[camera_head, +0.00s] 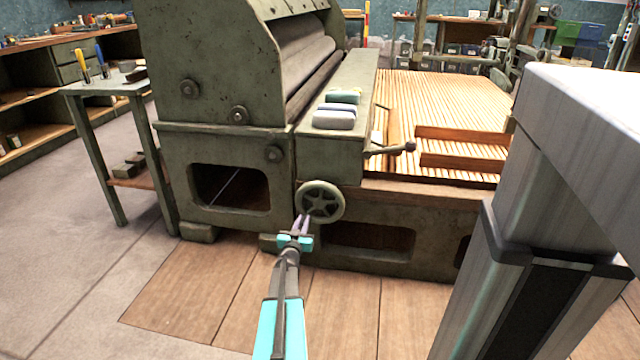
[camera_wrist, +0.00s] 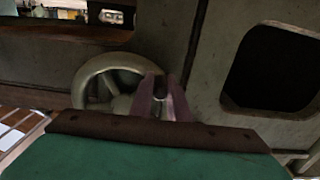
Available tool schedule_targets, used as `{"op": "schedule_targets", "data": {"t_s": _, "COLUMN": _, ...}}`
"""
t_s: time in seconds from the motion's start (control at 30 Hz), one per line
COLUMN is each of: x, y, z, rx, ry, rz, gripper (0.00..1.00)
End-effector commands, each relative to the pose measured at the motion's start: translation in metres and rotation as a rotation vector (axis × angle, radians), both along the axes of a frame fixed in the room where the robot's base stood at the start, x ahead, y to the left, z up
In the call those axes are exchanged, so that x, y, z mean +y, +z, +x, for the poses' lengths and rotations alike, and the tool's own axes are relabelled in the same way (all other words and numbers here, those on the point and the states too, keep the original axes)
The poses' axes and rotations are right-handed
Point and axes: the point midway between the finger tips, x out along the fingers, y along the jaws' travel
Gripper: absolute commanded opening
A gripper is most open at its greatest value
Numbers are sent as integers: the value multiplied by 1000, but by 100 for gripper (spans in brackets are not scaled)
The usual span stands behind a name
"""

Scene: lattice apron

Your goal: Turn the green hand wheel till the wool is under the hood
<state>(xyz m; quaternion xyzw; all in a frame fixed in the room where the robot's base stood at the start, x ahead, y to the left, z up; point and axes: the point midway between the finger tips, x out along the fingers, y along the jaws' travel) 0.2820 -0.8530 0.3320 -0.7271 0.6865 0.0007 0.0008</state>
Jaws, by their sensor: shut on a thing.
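The green hand wheel (camera_head: 321,202) is a spoked grey-green wheel on the front of the machine. My gripper (camera_head: 302,222) is at its lower left rim, with the fingers shut on the rim. In the wrist view the wheel (camera_wrist: 112,85) shows left of centre, and the fingers of my gripper (camera_wrist: 163,95) reach its right side. The hood (camera_head: 215,65) is a large green metal housing with rollers, left of the pads. The pads lie in the open beside the rollers.
A lever with a knob (camera_head: 408,147) sticks out right of the wheel. A slatted wooden bed (camera_head: 440,100) lies behind it. A side table with tools (camera_head: 105,85) stands at left. The floor in front is clear boards.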

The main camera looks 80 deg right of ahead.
Motion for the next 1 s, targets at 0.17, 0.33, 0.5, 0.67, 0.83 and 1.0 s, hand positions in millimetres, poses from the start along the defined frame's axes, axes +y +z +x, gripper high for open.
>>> {"op": "schedule_targets", "data": {"t_s": 0.17, "x": -1, "y": 18, "z": 11, "rx": 2, "ry": 1, "rz": -4, "gripper": 0}}
{"op": "schedule_targets", "data": {"t_s": 0.33, "x": 0, "y": 26, "z": 18, "rx": 2, "ry": -1, "rz": -6, "gripper": 0}}
{"op": "schedule_targets", "data": {"t_s": 0.5, "x": 0, "y": 25, "z": 19, "rx": 2, "ry": -2, "rz": -5, "gripper": 0}}
{"op": "schedule_targets", "data": {"t_s": 0.67, "x": 0, "y": 25, "z": 19, "rx": 1, "ry": -2, "rz": -5, "gripper": 0}}
{"op": "schedule_targets", "data": {"t_s": 0.83, "x": 0, "y": 30, "z": 20, "rx": 1, "ry": -2, "rz": -4, "gripper": 0}}
{"op": "schedule_targets", "data": {"t_s": 1.0, "x": 0, "y": 45, "z": 24, "rx": 1, "ry": -1, "rz": -5, "gripper": 0}}
